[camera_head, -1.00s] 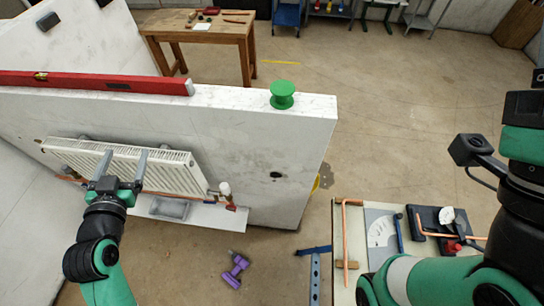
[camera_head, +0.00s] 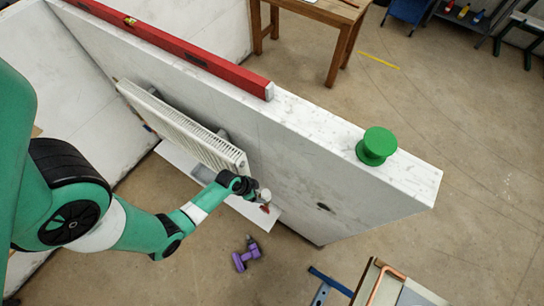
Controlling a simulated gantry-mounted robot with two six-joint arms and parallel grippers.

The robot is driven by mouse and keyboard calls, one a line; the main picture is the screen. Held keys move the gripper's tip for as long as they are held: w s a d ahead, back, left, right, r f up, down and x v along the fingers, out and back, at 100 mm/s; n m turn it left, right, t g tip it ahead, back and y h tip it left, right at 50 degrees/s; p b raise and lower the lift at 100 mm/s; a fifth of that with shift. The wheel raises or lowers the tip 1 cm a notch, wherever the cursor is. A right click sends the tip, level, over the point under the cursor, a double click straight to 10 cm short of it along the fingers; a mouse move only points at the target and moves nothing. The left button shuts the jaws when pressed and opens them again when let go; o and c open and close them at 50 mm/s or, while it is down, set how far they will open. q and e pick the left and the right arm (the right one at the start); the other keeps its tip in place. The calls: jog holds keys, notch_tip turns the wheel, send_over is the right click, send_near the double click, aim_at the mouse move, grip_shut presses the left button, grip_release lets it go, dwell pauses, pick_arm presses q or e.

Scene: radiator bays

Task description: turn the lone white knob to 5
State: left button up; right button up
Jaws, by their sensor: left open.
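The white knob (camera_head: 264,195) is at the lower right end of the white radiator (camera_head: 185,130), with a small red part just below it. It is small, and I cannot read any numbers or its setting. My left gripper (camera_head: 247,187) is open and right beside the knob, at the radiator's end. Its fingers are dark and partly hidden, so I cannot tell whether they are around the knob or touching it. My right gripper is out of view.
A white wall (camera_head: 330,160) carries the radiator, a red spirit level (camera_head: 170,42) and a green spool (camera_head: 377,146) on top. A purple drill (camera_head: 246,253) lies on the floor below. A workbench (camera_head: 400,290) with a copper pipe stands at the lower right.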

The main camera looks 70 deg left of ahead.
aim_at(268, 195)
pick_arm(q)
jog(key=b+x, duration=0.4)
jog(key=x, duration=0.6)
jog(key=shift+w+f+b, duration=0.2)
jog(key=shift+w+b, duration=0.05)
jog(key=shift+b, duration=0.15)
grip_shut()
